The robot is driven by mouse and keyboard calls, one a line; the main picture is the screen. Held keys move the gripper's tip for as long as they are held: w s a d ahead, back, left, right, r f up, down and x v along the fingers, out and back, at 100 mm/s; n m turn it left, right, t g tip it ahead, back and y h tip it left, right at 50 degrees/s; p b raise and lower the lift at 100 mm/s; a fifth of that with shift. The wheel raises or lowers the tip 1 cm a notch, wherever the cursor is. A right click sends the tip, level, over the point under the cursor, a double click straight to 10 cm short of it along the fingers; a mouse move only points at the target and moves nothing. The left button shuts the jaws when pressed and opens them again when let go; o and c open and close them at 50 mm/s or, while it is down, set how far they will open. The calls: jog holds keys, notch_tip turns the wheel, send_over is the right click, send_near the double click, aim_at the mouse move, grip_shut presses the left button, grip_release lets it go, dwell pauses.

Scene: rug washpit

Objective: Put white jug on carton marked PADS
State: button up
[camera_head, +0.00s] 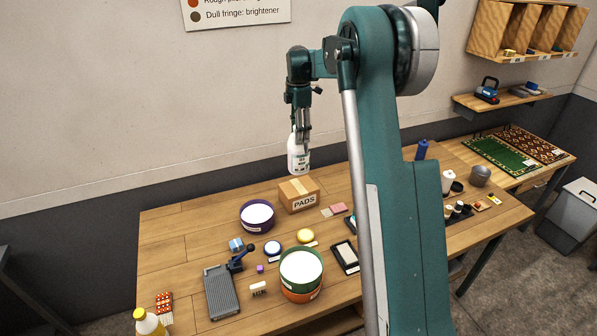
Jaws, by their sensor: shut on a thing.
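My gripper (303,132) points down and is shut on the white jug (298,158). It holds the jug upright in the air, above the table's back edge. The jug has a label with small writing. In the picture, the cardboard carton marked PADS (300,203) sits just below the jug, on the wooden table (180,235). A gap shows between the jug's bottom and the carton's top. The carton is closed, with a tape strip on top. Its top looks clear. I cannot tell whether the jug is straight over the carton or behind it.
A purple bowl (257,216) stands left of the carton. Pink pads (338,208) lie to its right. Stacked green and orange bowls (301,267), a grey board (221,292) and a black tray (345,257) stand nearer the front. My arm hides part of the table's right half.

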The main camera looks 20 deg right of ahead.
jog(key=shift+f, duration=2.85)
jog(key=shift+f+p, duration=0.4)
jog(key=shift+f, duration=1.6)
jog(key=o, duration=1.7)
jog(key=shift+o, duration=0.2)
notch_tip(320, 180, up, 12)
jog(key=shift+r+b, duration=0.15)
jog(key=shift+b, duration=0.25)
